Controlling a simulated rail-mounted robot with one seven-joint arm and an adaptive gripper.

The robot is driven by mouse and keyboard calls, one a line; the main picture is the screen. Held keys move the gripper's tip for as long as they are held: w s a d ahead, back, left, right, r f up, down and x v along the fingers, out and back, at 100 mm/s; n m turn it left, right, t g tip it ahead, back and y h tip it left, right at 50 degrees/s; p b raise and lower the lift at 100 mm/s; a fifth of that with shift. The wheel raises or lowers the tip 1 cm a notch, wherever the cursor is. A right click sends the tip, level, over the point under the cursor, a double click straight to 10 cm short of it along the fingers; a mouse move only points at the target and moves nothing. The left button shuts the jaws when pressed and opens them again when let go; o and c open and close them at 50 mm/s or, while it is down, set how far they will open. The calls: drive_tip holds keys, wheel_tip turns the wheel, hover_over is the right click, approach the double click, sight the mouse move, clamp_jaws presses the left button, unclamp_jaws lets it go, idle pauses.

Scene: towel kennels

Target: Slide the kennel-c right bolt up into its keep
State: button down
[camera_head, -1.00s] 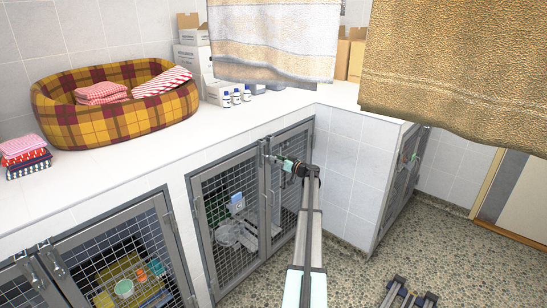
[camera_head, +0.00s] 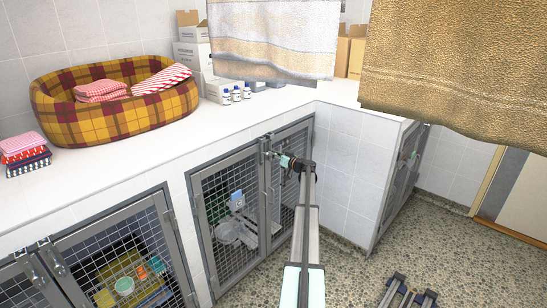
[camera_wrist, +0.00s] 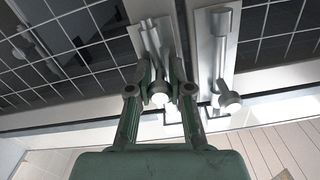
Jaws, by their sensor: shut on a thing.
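The double mesh doors (camera_head: 268,195) of the kennel below the counter's inner corner are closed. Two metal bolts sit side by side at the top of their meeting frames. In the wrist view, my gripper (camera_wrist: 159,88) is shut on the round knob of the picture-left bolt (camera_wrist: 152,38). The other bolt (camera_wrist: 221,55) stands just to the right, its knob clear of my fingers. In the head view, my gripper (camera_head: 288,162) is at the top of the doors, its fingers on the bolt area.
The white counter (camera_head: 150,165) overhangs the doors. Hanging towels (camera_head: 275,40) and a brown towel (camera_head: 460,70) are above and to the right. A plaid pet bed (camera_head: 115,115) sits on the counter. Another mesh kennel (camera_head: 120,265) is at lower left.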

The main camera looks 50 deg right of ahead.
wheel_tip(320, 180, up, 3)
drive_tip(key=shift+f+b, duration=0.1)
drive_tip(key=shift+b, duration=0.95)
drive_tip(key=shift+r, duration=0.3)
drive_tip(key=c, duration=1.1)
unclamp_jaws()
drive_tip(key=shift+c, duration=0.2)
drive_tip(key=shift+s+f, duration=0.1)
drive_tip(key=shift+s, duration=0.4)
drive_tip(key=s, duration=1.1)
drive_tip(key=shift+a, duration=0.35)
